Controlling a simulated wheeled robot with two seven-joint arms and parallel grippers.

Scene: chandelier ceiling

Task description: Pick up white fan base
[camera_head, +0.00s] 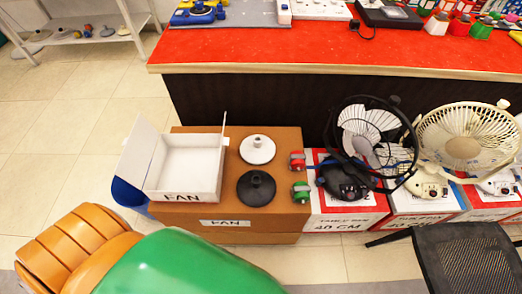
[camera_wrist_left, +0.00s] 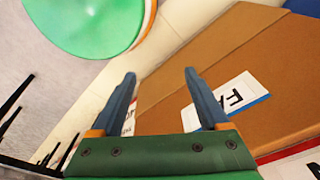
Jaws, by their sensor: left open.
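The white fan base (camera_head: 258,149) is a round disc with a dark knob at its centre. It lies on top of the brown cardboard box (camera_head: 228,137), just behind the black fan base (camera_head: 256,188). In the left wrist view my left gripper (camera_wrist_left: 160,72) is open, with nothing between its two fingers. Its fingers point toward the side of the brown cardboard box, which shows there with its FAN label (camera_wrist_left: 233,98). The white fan base is not visible in that view. In the head view my orange and green arm is at the lower left. My right gripper is not in view.
An open white box (camera_head: 188,169) marked FAN stands left of the bases. Red and green parts (camera_head: 301,191) sit at the right edge. Fans (camera_head: 366,140) and more boxes stand further right. A red-topped table (camera_head: 330,45) is behind, and a black mesh chair (camera_head: 470,262) is at lower right.

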